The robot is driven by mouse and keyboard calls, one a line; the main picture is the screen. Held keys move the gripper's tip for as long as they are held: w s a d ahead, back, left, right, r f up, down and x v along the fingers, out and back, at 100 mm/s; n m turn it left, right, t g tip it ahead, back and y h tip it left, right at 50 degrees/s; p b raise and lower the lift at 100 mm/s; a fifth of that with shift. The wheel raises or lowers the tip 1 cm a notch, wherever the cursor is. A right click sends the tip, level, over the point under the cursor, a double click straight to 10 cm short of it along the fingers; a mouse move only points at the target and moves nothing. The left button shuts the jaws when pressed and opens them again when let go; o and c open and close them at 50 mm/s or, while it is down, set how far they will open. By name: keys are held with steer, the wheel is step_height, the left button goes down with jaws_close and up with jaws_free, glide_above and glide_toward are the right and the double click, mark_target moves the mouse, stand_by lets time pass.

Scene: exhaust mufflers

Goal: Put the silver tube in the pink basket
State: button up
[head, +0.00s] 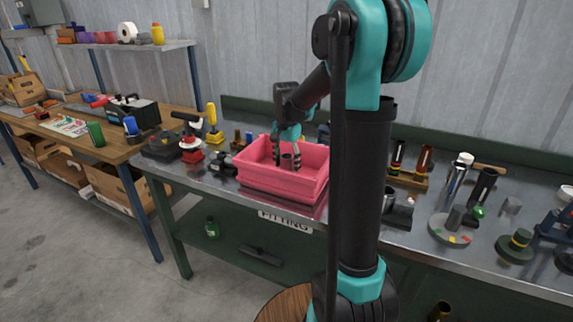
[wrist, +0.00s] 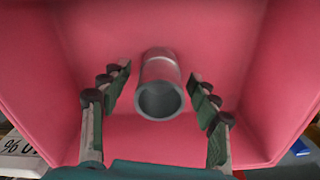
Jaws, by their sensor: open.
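The pink basket (head: 262,181) stands on the metal workbench left of my arm. My gripper (head: 290,160) points down inside the basket. In the wrist view the silver tube (wrist: 160,85) is a hollow metal cylinder inside the pink basket (wrist: 215,35), with its open end toward the camera. My gripper (wrist: 160,98) is open, its fingers to the left and right of the tube with gaps on both sides. In the head view the tube's dark open end (head: 290,158) shows between the fingers. Whether the tube touches the basket floor is hard to tell.
The metal bench (head: 225,187) holds a red-and-black tool (head: 190,140) left of the basket. To the right stand a chrome cylinder (head: 459,175), a round dial (head: 452,230) and other parts. A wooden table (head: 110,150) with tools is at the left.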

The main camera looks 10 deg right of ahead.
step_height(320, 180, up, 12)
steer(key=shift+r, duration=0.1)
stand_by(0.5)
stand_by(1.1)
